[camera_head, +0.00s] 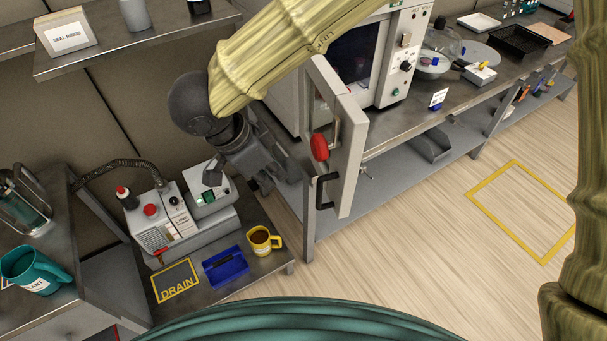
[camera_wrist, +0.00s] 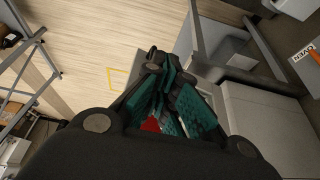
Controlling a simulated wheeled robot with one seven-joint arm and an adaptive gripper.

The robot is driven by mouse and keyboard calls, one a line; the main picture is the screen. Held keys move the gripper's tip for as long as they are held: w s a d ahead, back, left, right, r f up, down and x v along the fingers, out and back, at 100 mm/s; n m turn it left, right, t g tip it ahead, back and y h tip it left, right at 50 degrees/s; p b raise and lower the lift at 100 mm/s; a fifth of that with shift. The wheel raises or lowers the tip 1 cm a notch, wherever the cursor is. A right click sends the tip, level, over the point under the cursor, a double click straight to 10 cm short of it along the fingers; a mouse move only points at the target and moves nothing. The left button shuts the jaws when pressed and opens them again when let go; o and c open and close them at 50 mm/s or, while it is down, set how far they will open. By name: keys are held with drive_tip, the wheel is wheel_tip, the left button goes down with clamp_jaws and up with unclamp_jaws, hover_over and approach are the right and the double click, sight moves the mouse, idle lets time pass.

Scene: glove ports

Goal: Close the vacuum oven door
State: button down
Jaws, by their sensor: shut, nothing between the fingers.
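The vacuum oven (camera_head: 375,60) stands on the bench at the top middle of the head view. Its pale door (camera_head: 350,150) stands open, swung out toward me from the oven's left side. The door carries a red latch handle (camera_head: 320,147) and a black pull (camera_head: 325,190). My gripper (camera_head: 280,178) is at the left of the door, on the side with the handles; I cannot tell whether it touches. In the wrist view the teal finger pads of my gripper (camera_wrist: 165,85) are together and empty. A bit of the red handle (camera_wrist: 150,125) shows among the fingers.
A pump unit (camera_head: 180,225), a blue tray (camera_head: 225,267) and a yellow mug (camera_head: 262,241) sit on the low bench below my gripper. A glass vessel (camera_head: 437,55) and a black tray (camera_head: 520,42) stand right of the oven. The floor at the right is clear.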

drive_tip(key=w+d+f+p, duration=0.3)
drive_tip(key=d+f, duration=0.2)
drive_tip(key=f, duration=0.2)
drive_tip(key=shift+w+d+f, duration=0.25)
drive_tip(key=shift+d+f, duration=0.05)
drive_tip(key=shift+d, duration=0.1)
idle(0.3)
drive_tip(key=shift+d, duration=0.15)
